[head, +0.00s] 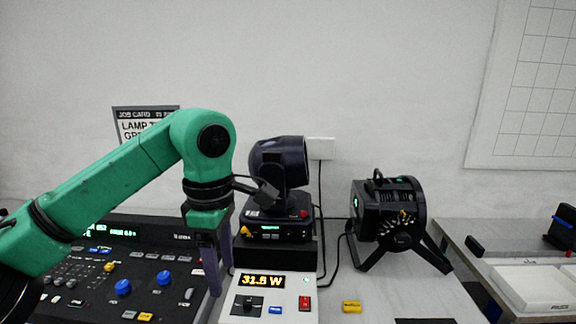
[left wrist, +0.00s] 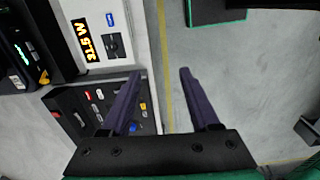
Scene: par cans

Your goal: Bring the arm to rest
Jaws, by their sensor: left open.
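My left arm is green and comes in from the left in the head view. Its left gripper (head: 214,268) has purple fingers that point down in front of the control desk (head: 155,262) and the left edge of the power meter (head: 255,308). In the left wrist view the two fingers (left wrist: 157,80) stand apart with nothing between them. Beyond them are the edge of the table and the grey floor. The right gripper is not in either view.
A moving-head lamp (head: 283,170) stands behind the meter, which reads 31.5 W. A black par can (head: 390,212) stands to its right on the table. A yellow item (head: 351,307) lies in front. A white tray (head: 535,287) is at the far right.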

